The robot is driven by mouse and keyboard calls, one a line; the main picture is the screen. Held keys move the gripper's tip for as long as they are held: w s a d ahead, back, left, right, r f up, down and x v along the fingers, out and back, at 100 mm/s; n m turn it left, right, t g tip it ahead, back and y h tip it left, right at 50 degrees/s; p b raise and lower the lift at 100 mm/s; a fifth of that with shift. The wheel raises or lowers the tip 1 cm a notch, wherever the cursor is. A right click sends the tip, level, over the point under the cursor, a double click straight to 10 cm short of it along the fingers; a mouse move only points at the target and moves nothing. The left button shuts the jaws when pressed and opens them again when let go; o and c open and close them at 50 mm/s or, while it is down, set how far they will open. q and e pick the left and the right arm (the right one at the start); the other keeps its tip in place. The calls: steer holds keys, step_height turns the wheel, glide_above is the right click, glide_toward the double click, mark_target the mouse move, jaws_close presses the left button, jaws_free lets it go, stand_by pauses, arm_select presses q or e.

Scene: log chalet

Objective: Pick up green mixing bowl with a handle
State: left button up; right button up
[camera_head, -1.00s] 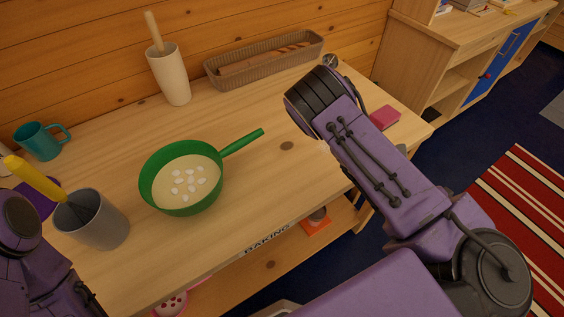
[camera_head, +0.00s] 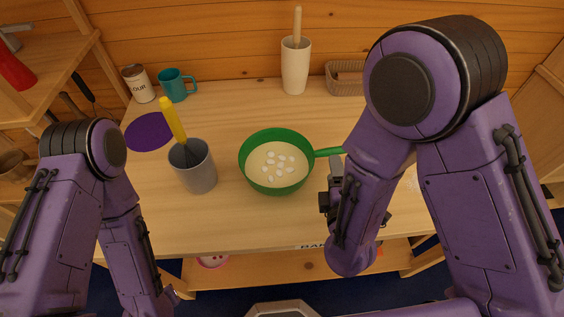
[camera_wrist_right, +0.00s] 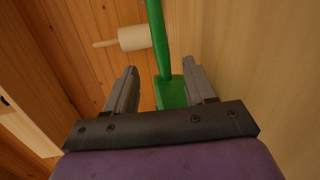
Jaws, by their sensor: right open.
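The green mixing bowl (camera_head: 247,172) stands upright on the wooden table, with cream-coloured contents and several white pieces inside. Its green handle (camera_head: 328,152) points right and passes partly behind my right arm. My right gripper (camera_head: 335,166) is beside the bowl's right side, near the handle. In the right wrist view, the open fingers (camera_wrist_right: 162,68) stand on either side of the handle (camera_wrist_right: 158,40), with a visible gap on each side. Whether the handle lies at fingertip depth is unclear. My left forearm shows at lower left in the head view; its gripper is out of the picture.
A grey cup (camera_head: 196,170) with a yellow-handled utensil (camera_head: 172,120) stands left of the bowl. A white holder (camera_head: 295,68) and a basket (camera_head: 345,80) stand behind. A teal mug (camera_head: 175,88), flour canister (camera_head: 138,84) and purple disc (camera_head: 149,131) are at back left.

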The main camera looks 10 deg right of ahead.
steer(key=p+x, duration=0.1)
steer(key=x, duration=0.2)
steer(key=p+x, duration=0.1)
steer(key=x, duration=0.2)
steer(key=p+x, duration=0.1)
steer(key=x, duration=0.2)
steer(key=shift+w+d, duration=0.3)
steer(key=shift+w+d+f, duration=0.2)
steer(key=shift+w+f, duration=0.05)
steer(key=shift+w, duration=0.15)
steer(key=shift+s+a, duration=0.1)
steer(key=shift+a, duration=0.05)
steer(key=c, duration=0.9)
jaws_close()
